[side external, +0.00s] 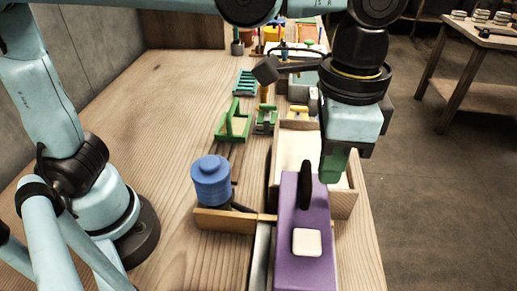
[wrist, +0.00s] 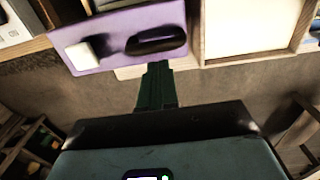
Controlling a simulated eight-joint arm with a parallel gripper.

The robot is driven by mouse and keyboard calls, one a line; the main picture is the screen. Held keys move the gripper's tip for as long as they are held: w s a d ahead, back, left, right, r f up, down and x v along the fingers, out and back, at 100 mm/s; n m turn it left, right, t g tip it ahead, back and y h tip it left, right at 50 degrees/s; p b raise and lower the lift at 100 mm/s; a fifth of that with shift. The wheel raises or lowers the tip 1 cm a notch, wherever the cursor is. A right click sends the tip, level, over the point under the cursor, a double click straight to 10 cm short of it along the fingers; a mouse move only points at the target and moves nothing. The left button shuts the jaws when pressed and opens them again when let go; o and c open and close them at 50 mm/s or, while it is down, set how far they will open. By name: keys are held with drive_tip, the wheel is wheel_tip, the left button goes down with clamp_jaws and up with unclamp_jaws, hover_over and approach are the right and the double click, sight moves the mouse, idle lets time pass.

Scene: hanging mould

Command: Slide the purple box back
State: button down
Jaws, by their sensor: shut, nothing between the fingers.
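The purple box (side external: 302,261) stands at the front right of the bench in the side view, long side running toward the back. It has a pale square (side external: 307,242) and a dark oval (side external: 305,184) on it. In the wrist view the purple box (wrist: 113,32) lies at the top. My gripper (side external: 333,172) points down beside the far right end of the box, its green fingers shut with nothing between them. In the wrist view the fingers (wrist: 157,75) end close to the box's lower edge; I cannot tell if they touch it.
A wooden tray (side external: 345,205) with a pale inside stands behind the box. A blue lidded canister (side external: 211,181) sits on a wooden block to the left. Green toolholders (side external: 233,124) stand farther back. The left part of the bench (side external: 165,105) is clear; its right edge drops to the floor.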

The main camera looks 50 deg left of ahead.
drive_tip(key=shift+f, duration=1.15)
drive_tip(key=shift+s+a, duration=0.1)
drive_tip(key=s+a, duration=1)
drive_tip(key=shift+s+a, duration=0.15)
drive_tip(key=shift+a, duration=0.05)
idle(1.1)
drive_tip(key=shift+w+d+r, duration=0.3)
drive_tip(key=shift+r, duration=0.25)
wheel_tip(320, 180, up, 8)
idle(0.9)
drive_tip(key=shift+f, duration=0.1)
